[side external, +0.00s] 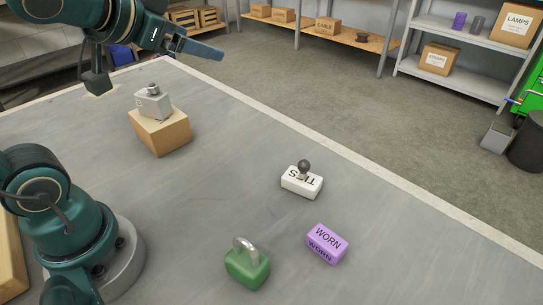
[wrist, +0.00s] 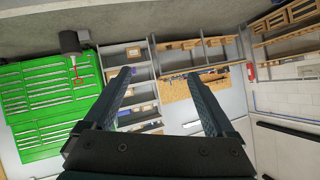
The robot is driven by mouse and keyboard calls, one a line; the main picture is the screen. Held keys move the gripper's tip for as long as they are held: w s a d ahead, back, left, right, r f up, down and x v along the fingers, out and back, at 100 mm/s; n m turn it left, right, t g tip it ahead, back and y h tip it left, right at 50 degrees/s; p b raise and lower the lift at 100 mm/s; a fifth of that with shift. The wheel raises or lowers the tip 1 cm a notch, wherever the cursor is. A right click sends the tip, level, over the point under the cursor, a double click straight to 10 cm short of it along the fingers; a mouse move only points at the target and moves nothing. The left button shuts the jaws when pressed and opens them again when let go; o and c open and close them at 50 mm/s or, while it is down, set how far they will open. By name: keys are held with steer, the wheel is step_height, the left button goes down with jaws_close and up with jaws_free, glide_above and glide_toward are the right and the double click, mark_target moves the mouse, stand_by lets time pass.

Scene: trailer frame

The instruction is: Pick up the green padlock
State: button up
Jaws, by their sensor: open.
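The green padlock (side external: 247,266) stands on the grey table in the lower middle of the side external view, its silver shackle on top. My gripper (side external: 222,56) is high at the upper left of that view, well away from the padlock. In the wrist view my gripper (wrist: 162,82) has its two fingers spread wide with nothing between them. The wrist view looks out across the room, and the padlock is not in it.
A purple WORN block (side external: 327,243) lies right of the padlock. A white block with a dark knob (side external: 302,181) sits farther back. A grey object (side external: 153,103) rests on a wooden block (side external: 160,133) at left. Bare table (side external: 215,170) lies between.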

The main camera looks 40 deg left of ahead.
steer(key=w+r+m+t+h, duration=0.1)
steer(key=w+r+m+t, duration=0.2)
steer(key=w, duration=0.1)
steer(key=m+g+h, duration=1.2)
steer(key=m+h, duration=0.1)
steer(key=h, duration=0.3)
glide_above(244, 256)
steer(key=a, duration=0.5)
step_height(244, 256, down, 8)
steer(key=f, duration=1.7)
steer(key=shift+s+d+f, duration=0.1)
steer(key=shift+s+d, duration=0.05)
steer(key=shift+s, duration=0.25)
steer(key=shift+x, duration=2.55)
steer(key=shift+h, duration=0.3)
jaws_close()
